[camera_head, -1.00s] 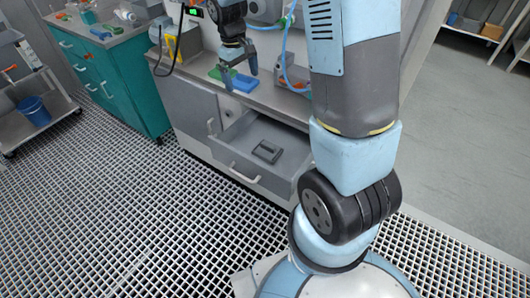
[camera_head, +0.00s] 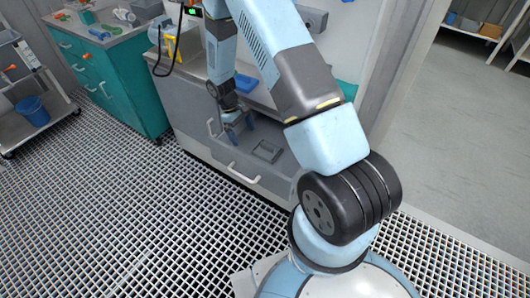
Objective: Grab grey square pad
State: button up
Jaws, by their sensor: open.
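The grey square pad (camera_head: 267,150) lies flat on the floor of the open drawer (camera_head: 250,172). It looks dark grey with a lighter middle. My gripper (camera_head: 236,132) points down over the left part of the drawer, to the left of the pad and a little higher in the picture. Its jaws are open and appear empty. The pad is in plain sight and a gap shows between it and the jaws. How high the jaws are above the drawer floor is hard to tell.
The drawer's front and handle (camera_head: 236,173) stick out toward me. A blue pad (camera_head: 246,83) lies on the counter above, partly behind my arm. A teal cabinet (camera_head: 128,85) stands at the left. The grated floor (camera_head: 120,220) is clear.

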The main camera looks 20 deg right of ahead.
aim_at(268, 146)
jog(key=s+d, duration=0.2)
jog(key=s, duration=0.1)
jog(key=s+d, duration=0.2)
jog(key=s, duration=0.1)
jog(key=s+d, duration=0.3)
jog(key=shift+s, duration=0.35)
jog(key=shift+s+d+f, duration=0.15)
jog(key=shift+s+f, duration=0.05)
jog(key=shift+f, duration=0.4)
jog(key=c, duration=0.8)
